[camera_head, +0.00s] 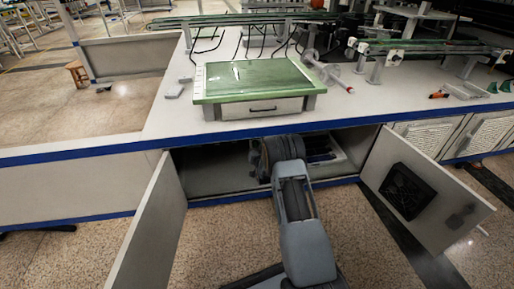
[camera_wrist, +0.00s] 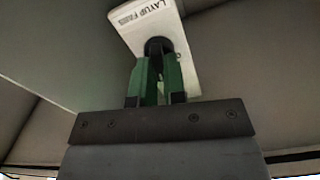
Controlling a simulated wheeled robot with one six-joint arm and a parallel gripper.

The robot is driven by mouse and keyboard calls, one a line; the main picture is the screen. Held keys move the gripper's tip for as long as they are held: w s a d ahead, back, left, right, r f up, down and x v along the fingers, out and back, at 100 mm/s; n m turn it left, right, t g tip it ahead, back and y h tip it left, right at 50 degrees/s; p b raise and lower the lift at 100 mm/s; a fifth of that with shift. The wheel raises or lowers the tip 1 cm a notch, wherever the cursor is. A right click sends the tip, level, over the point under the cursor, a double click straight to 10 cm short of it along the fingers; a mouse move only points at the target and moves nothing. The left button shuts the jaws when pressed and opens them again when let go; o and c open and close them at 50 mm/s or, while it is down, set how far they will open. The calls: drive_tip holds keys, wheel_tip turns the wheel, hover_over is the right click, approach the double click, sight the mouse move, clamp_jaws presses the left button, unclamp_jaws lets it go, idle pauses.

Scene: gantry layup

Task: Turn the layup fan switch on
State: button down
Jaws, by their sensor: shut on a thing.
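The layup fan switch is a white plate (camera_wrist: 184,62) in the wrist view, with a printed label that reads roughly "LAYUP FANS". A dark round knob (camera_wrist: 158,45) sits on the plate. My gripper (camera_wrist: 159,68) has its green fingers on either side of the knob and is shut on it. The fingertips partly cover the knob, so its exact setting cannot be read. In the head view my arm reaches into the open cabinet (camera_head: 215,178) under the bench. The gripper and the switch are hidden there.
Two cabinet doors stand open, one on the left (camera_head: 150,232) and one on the right (camera_head: 425,195) with a dark fan grille. The white bench top (camera_head: 165,118) lies above my arm, bearing a green-topped box (camera_head: 255,80). Floor is clear between the doors beside my arm.

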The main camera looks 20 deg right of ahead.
drive_tip(key=m, duration=0.6)
drive_tip(key=shift+d, duration=0.15)
drive_tip(key=shift+m, duration=0.4)
drive_tip(key=c, duration=1.2)
unclamp_jaws()
drive_tip(key=shift+s, duration=0.1)
drive_tip(key=s+a+p, duration=0.1)
drive_tip(key=s, duration=0.3)
drive_tip(key=s+p, duration=0.2)
drive_tip(key=s, duration=0.3)
drive_tip(key=s+a+p, duration=0.1)
drive_tip(key=s+p, duration=0.1)
drive_tip(key=s, duration=0.2)
drive_tip(key=shift+s+a, duration=0.2)
drive_tip(key=shift+a, duration=0.15)
